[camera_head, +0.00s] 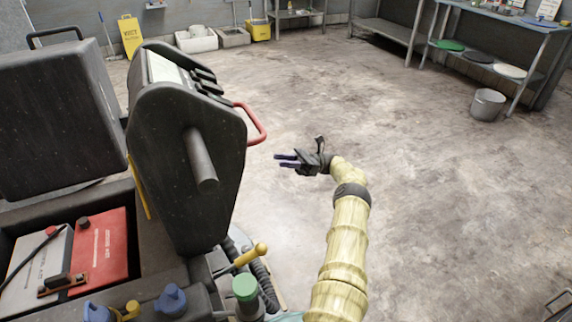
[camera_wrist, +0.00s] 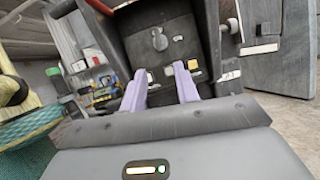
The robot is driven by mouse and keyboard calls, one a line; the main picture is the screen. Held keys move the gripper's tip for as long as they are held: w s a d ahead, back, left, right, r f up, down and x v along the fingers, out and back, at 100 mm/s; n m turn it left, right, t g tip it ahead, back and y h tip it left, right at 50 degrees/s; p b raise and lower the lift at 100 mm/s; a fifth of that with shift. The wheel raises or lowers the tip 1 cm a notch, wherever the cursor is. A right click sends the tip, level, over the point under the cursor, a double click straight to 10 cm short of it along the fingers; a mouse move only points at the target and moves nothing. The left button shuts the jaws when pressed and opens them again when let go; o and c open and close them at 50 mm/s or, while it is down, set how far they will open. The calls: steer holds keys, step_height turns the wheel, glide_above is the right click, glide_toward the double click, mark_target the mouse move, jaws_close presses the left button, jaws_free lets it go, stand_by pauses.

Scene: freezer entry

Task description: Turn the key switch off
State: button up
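My gripper (camera_head: 281,161) is held out in the air to the right of the dark machine console (camera_head: 165,140), near its red handle (camera_head: 262,125). In the wrist view its two purple fingers (camera_wrist: 160,69) are apart, with nothing between them. Beyond the fingertips is the console's dark panel (camera_wrist: 150,58). A small grey knob-like part (camera_wrist: 160,39) sits on the panel above the gap between the fingers; it looks like the key switch, but it is too small to tell its turn position. The fingers appear apart from it. The key switch is hidden in the head view.
Left of the console is an open battery bay with a red battery (camera_head: 108,245) and a raised dark cover (camera_head: 55,120). A yellow-knobbed lever (camera_head: 250,255) and a green cap (camera_head: 245,287) stand below the console. A grey bucket (camera_head: 487,104) is far off; the floor between is clear.

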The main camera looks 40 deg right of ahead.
steer(key=shift+d, duration=0.2)
steer(key=a+f+m+y, duration=0.1)
steer(key=a+f+y, duration=0.1)
steer(key=a, duration=0.7)
steer(key=w+a+f+m+y, duration=0.1)
steer(key=a+f+y, duration=0.1)
steer(key=a, duration=0.8)
steer(key=shift+w+f+t, duration=0.15)
steer(key=shift+f+t, duration=0.1)
steer(key=shift+t, duration=0.05)
